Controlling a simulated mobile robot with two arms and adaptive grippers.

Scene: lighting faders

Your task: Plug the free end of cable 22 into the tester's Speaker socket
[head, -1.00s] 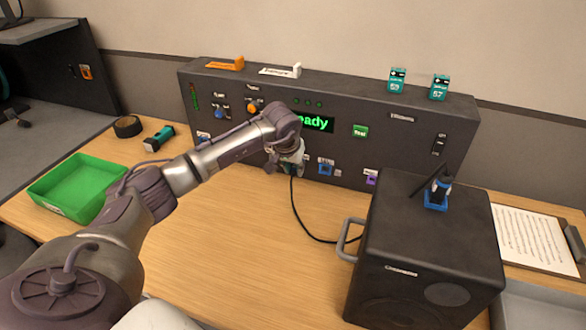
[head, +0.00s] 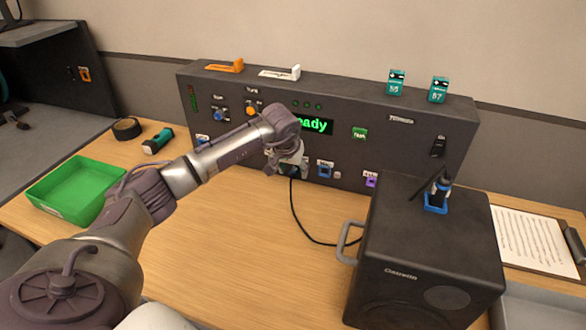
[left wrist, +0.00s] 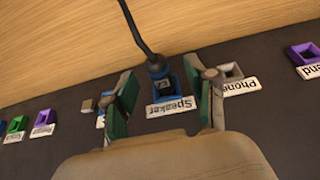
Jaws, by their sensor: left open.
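My left gripper (head: 288,165) is at the front face of the dark tester (head: 420,120). In the left wrist view it (left wrist: 160,68) is open, with one finger on each side of a blue plug (left wrist: 157,67) marked 22. The plug sits at the blue Speaker socket (left wrist: 176,90) and appears inserted; its exact depth is hard to tell. The Speaker label (left wrist: 172,106) shows beside it. The dark cable (head: 303,224) hangs from there and runs along the table to the speaker cabinet (head: 420,272). My right gripper is not in view.
The Phones socket (left wrist: 231,72) lies close beside one finger. The table's middle is mostly clear.

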